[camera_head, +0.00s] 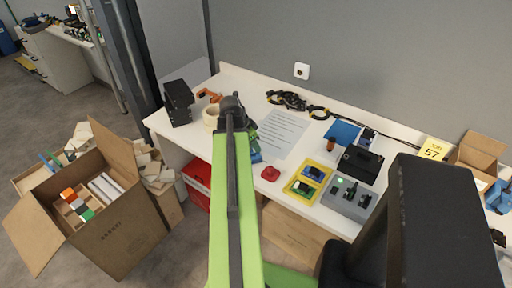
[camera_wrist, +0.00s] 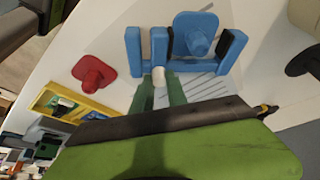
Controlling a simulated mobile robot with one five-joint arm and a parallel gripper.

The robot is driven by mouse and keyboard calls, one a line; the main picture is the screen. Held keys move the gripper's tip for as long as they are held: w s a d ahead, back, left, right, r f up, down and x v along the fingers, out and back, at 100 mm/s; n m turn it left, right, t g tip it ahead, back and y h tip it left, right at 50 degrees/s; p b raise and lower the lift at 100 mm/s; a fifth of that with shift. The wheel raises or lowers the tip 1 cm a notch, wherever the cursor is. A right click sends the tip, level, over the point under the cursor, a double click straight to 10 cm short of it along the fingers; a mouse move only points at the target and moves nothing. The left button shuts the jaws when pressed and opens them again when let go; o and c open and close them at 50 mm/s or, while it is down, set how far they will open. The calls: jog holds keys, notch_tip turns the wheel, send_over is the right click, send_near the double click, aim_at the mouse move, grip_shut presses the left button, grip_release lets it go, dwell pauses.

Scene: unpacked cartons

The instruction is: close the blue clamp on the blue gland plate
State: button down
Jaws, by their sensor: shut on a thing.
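In the wrist view the blue clamp (camera_wrist: 133,55) is a blue frame with a long bar, upright end pieces and dark pads. A small white knob (camera_wrist: 159,73) sits at its near side.
A red plate with a stub (camera_wrist: 90,73) lies left of the clamp. A yellow tray (camera_head: 299,193), a grey box with a green light (camera_head: 338,202) and a black case (camera_head: 360,164) stand to the right. A tape roll (camera_head: 210,116) and black box (camera_head: 178,103) stand left. Paper lies behind.

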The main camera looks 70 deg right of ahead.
jog(key=c, duration=1.3)
grip_release()
jog(key=shift+r, duration=0.1)
jog(key=p+v, duration=1.6)
jog(key=v, duration=0.1)
